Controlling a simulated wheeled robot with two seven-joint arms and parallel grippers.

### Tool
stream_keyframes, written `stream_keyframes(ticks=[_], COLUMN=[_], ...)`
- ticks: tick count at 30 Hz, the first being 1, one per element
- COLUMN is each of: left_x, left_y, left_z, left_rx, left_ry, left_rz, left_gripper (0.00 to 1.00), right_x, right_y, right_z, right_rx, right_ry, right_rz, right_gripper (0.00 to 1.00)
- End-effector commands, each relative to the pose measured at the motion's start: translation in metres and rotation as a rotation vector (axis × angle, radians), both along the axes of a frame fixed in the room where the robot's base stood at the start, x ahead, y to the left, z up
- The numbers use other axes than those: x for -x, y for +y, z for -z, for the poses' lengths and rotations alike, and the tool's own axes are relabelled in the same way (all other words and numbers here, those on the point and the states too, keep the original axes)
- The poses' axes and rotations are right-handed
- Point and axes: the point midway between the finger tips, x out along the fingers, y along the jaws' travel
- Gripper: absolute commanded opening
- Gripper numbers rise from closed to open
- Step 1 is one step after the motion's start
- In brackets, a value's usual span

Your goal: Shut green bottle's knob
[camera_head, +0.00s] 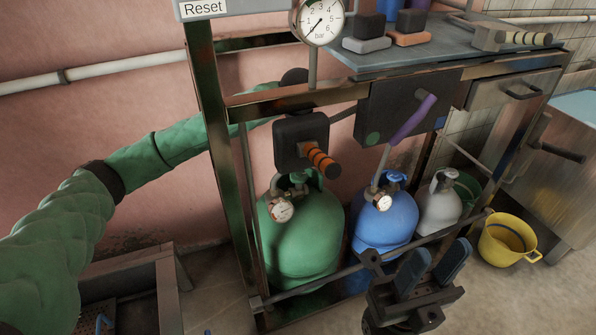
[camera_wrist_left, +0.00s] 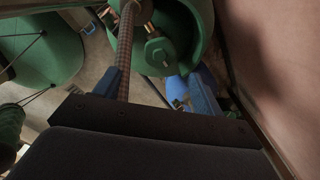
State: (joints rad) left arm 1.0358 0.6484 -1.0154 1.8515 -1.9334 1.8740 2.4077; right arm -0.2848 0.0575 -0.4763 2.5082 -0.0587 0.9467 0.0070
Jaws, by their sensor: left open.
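The green bottle (camera_head: 303,240) stands upright inside the metal frame, with a round gauge at its neck. In the left wrist view, green rounded parts with a metal fitting (camera_wrist_left: 157,48) lie between and beyond my left fingers. My left gripper (camera_wrist_left: 155,55) is open, its blue fingers apart; I cannot tell whether it touches anything. My right gripper (camera_head: 432,266) is open and empty before the frame.
A blue bottle (camera_head: 383,222) and a grey bottle (camera_head: 439,207) stand right of the green one. A yellow bucket (camera_head: 505,243) stands on the floor at right.

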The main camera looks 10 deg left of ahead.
Motion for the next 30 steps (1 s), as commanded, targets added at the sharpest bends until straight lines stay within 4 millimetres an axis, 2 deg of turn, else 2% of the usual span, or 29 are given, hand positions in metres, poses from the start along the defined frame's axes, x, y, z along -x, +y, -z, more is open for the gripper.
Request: stream_keyframes(ticks=[1,10,15,21,22,28,30], left_x=[0.001,0.000,0.000,0.000,0.000,0.000,0.000], left_y=[0.000,0.000,0.000,0.000,0.000,0.000,0.000], left_z=[0.009,0.051,0.061,0.061,0.061,0.061,0.061], left_rx=[0.000,0.001,0.002,0.002,0.002,0.002,0.002], left_ry=[0.002,0.001,0.000,0.000,0.000,0.000,0.000], left_rz=[0.000,0.000,0.001,0.001,0.001,0.001,0.001], left_gripper=[0.69,0.69,0.69,0.69,0.67,0.28,0.25], right_x=[0.000,-0.001,-0.001,-0.001,-0.001,-0.001,-0.001], right_y=[0.000,0.004,0.004,0.004,0.004,0.004,0.004], right_z=[0.002,0.007,0.008,0.007,0.007,0.007,0.007], right_rx=[-0.001,-0.012,-0.015,-0.014,-0.014,-0.014,-0.015], right_ry=[-0.001,-0.003,-0.003,-0.002,-0.002,-0.002,-0.003], right_rz=[-0.004,-0.028,-0.035,-0.035,-0.035,-0.035,-0.035], right_gripper=[0.36,0.36,0.36,0.36,0.36,0.36,0.36])
